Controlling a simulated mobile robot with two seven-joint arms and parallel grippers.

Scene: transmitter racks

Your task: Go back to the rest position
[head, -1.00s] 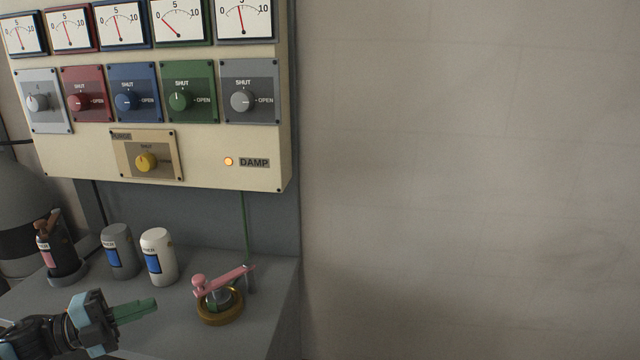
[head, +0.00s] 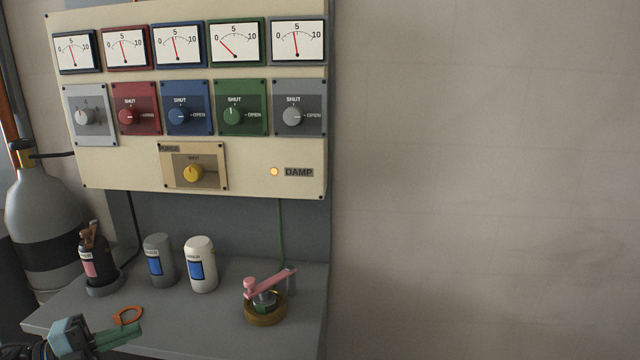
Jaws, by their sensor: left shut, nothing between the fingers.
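My left gripper (head: 122,337) shows at the lower left of the head view, over the front edge of the grey bench (head: 215,318). Its green fingers are shut with nothing between them. An orange ring (head: 128,316) lies on the bench just beyond the fingers; I cannot tell whether they touch it. My right gripper is not in view.
A dark bottle (head: 93,262), a grey canister (head: 159,260) and a white canister (head: 201,265) stand on the bench. A pink lever (head: 270,283) sits over a brass ring base (head: 265,316). A cream panel (head: 120,185) with gauges and knobs hangs above; its DAMP lamp (head: 274,171) glows. A gas cylinder (head: 42,210) stands left.

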